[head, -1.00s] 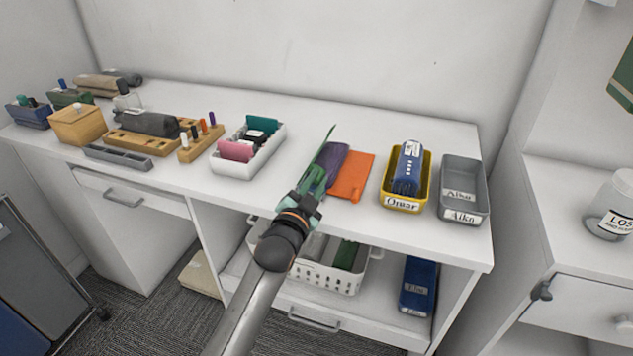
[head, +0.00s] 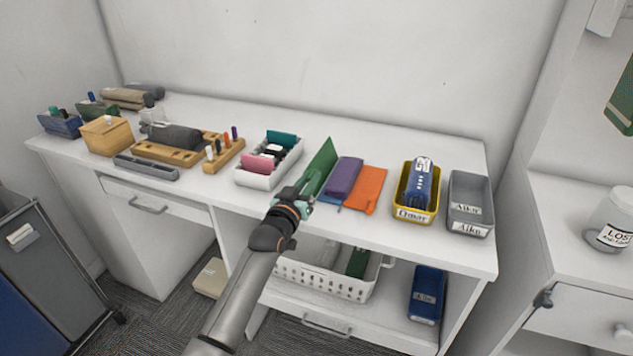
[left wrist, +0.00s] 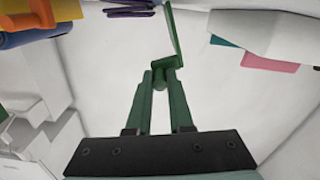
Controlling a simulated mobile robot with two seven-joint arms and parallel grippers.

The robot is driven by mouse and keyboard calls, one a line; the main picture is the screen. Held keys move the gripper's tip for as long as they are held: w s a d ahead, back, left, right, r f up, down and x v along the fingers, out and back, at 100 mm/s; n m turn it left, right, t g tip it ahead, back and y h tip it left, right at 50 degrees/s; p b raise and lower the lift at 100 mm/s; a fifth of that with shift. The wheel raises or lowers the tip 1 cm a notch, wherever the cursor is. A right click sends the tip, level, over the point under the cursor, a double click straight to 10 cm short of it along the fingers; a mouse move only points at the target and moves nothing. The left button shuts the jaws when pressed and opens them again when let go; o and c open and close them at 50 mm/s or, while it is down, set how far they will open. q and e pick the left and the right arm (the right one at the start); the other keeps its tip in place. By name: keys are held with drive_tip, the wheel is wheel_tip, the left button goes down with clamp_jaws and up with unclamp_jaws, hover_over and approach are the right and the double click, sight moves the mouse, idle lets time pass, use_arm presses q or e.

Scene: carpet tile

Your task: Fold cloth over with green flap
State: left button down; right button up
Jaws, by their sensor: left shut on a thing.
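The cloth lies on the white desk, with an orange flap (head: 367,190) on the right and a bit of blue (head: 329,203) at its front. A purple bundle (head: 344,177) rests on it. The green flap (head: 321,165) stands raised and tilted at the left of the bundle, apart from its top. My left gripper (head: 304,196) is shut on the green flap near its front end. The left wrist view shows the flap (left wrist: 172,30) rising from between the fingertips (left wrist: 160,78). My right gripper is not in view.
A white tray (head: 262,181) with pink, black and teal items is close on the left. A yellow bin (head: 413,214) and a grey bin (head: 470,207) stand on the right. The wall is behind. A white basket (head: 325,280) sits on the shelf below.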

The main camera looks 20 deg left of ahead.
use_arm(q)
drive_tip(key=a+n, duration=0.2)
drive_tip(key=shift+a+f+n, duration=0.15)
drive_tip(key=shift+f+n, duration=0.1)
drive_tip(key=shift+n, duration=0.15)
drive_tip(key=a+n, duration=0.1)
drive_tip(key=f+n+b, duration=0.1)
drive_tip(key=shift+a+n, duration=0.4)
drive_tip(key=a+n+b, duration=0.1)
drive_tip(key=f+n, duration=0.1)
drive_tip(key=n, duration=0.1)
drive_tip(key=shift+w+a+f+n+b, duration=0.1)
drive_tip(key=shift+a+f+n+b, duration=0.2)
drive_tip(key=shift+a+b, duration=0.1)
drive_tip(key=f+n+b, duration=0.1)
drive_tip(key=n, duration=0.1)
drive_tip(key=a+f+n+b, duration=0.1)
drive_tip(key=shift+a+n, duration=0.2)
drive_tip(key=shift+n, duration=0.2)
drive_tip(key=shift+f+n, duration=0.15)
drive_tip(key=shift+n, duration=0.15)
drive_tip(key=shift+b, duration=0.3)
